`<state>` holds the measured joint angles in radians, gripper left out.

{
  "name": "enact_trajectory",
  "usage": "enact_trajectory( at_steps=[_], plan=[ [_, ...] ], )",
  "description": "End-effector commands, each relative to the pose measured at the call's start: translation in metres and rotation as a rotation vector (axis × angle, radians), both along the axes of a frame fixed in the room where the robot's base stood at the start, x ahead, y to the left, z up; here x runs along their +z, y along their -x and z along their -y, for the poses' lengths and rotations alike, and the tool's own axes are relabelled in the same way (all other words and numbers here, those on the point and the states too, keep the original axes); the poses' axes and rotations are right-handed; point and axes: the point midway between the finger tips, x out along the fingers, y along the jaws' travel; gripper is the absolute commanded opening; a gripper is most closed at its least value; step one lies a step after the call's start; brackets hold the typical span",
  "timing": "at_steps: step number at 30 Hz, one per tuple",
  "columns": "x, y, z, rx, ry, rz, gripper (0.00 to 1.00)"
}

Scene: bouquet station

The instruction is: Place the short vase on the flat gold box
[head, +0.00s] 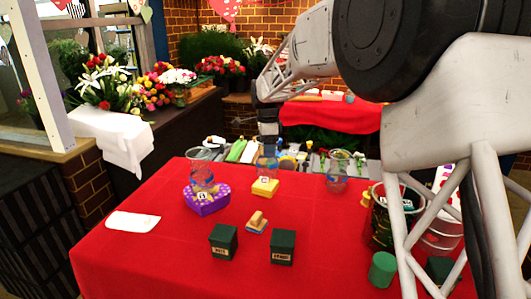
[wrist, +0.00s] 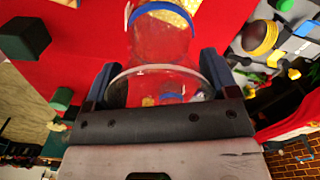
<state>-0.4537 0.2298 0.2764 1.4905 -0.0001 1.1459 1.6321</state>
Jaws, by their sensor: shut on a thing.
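The held vase (head: 267,165) is clear glass with a blue band. In the wrist view the vase (wrist: 160,45) is between the two fingers of my gripper (wrist: 158,82), which is shut on it near its rim. In the head view my gripper (head: 268,130) is directly above the flat gold box (head: 265,188), with the vase upright over its top. The vase's base is at or very near the box top; I cannot tell whether they touch. In the wrist view a gold patch of the box (wrist: 180,10) shows beyond the vase's base.
Another vase (head: 337,172) stands to the right. The red table's (head: 160,265) front left is clear.

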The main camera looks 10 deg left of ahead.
Motion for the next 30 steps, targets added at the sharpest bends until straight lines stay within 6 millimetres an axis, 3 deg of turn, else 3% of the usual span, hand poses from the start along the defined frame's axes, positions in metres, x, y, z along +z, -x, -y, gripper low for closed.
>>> enact_trajectory(
  at_steps=[10,23,30],
  plan=[
    [-0.001,-0.025,-0.012,0.000,-0.001,0.003,0.13],
    [-0.002,-0.027,-0.013,0.000,-0.001,0.002,0.13],
    [-0.021,-0.026,-0.013,0.000,0.000,0.001,0.13]
  ],
)
